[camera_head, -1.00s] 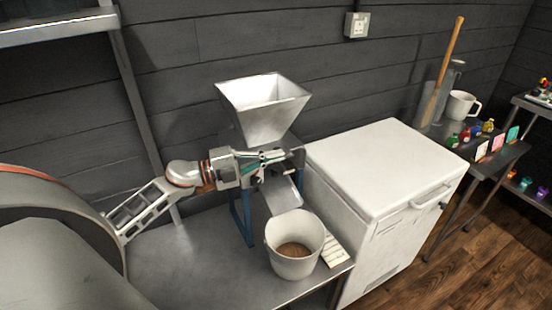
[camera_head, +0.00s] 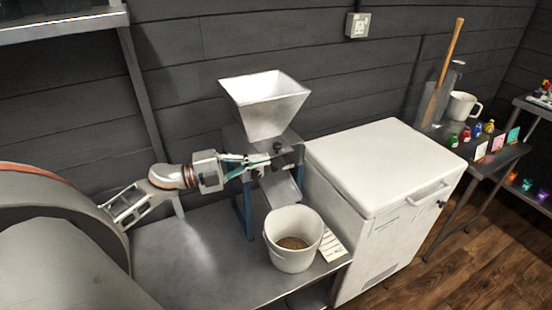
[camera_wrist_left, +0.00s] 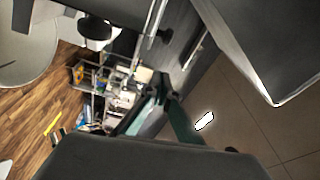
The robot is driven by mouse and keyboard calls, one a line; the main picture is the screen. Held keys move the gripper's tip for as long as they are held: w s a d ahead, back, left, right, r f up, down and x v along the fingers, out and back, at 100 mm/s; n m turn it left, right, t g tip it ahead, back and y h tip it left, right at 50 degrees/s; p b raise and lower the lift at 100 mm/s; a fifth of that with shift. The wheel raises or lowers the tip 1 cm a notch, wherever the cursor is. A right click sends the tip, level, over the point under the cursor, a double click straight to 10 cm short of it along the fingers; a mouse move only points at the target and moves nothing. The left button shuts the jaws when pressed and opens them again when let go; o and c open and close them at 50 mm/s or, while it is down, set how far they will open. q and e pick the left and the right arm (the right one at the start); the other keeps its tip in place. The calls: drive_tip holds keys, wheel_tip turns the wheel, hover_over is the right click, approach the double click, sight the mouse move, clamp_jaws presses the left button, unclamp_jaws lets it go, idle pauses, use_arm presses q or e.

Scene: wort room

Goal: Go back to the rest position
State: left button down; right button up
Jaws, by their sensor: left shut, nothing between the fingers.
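My left gripper (camera_head: 258,161) reaches in from the left in the head view, in front of the grain mill (camera_head: 284,144) and just above its metal chute (camera_head: 281,189). Its fingers are shut with nothing between them; I cannot tell whether they touch the mill. In the left wrist view the dark green fingers (camera_wrist_left: 163,84) come together at their tips. My right gripper is in neither view.
A white bucket (camera_head: 275,255) with brown grain stands under the chute on the metal table (camera_head: 190,265), beside a paper note (camera_head: 333,247). A white chest (camera_head: 375,165) stands right. The mill's hopper (camera_head: 265,103) rises above the gripper. The wall is close behind.

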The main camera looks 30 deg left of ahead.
use_arm(q)
drive_tip(key=shift+v, duration=1.85)
drive_tip(key=shift+s+d+r, duration=0.1)
drive_tip(key=shift+d, duration=0.05)
drive_tip(key=s+d+f+n+t+y, duration=0.1)
drive_tip(key=s+d+f+n+y, duration=0.15)
drive_tip(key=f+n, duration=0.35)
drive_tip(key=s+d+f+n+y, duration=0.1)
drive_tip(key=d+f+n+y, duration=0.25)
drive_tip(key=f, duration=0.35)
drive_tip(key=s+d+f+n+t+y, duration=0.1)
drive_tip(key=s+d+f+n+y, duration=0.15)
drive_tip(key=f+n, duration=0.35)
drive_tip(key=s+d+f+n+g, duration=0.4)
drive_tip(key=s+d+f+g, duration=0.1)
drive_tip(key=s+d+f, duration=0.5)
wheel_tip(320, 180, down, 3)
drive_tip(key=shift+d+f+y, duration=0.15)
drive_tip(key=shift+d+y, duration=0.3)
drive_tip(key=shift+d, duration=0.75)
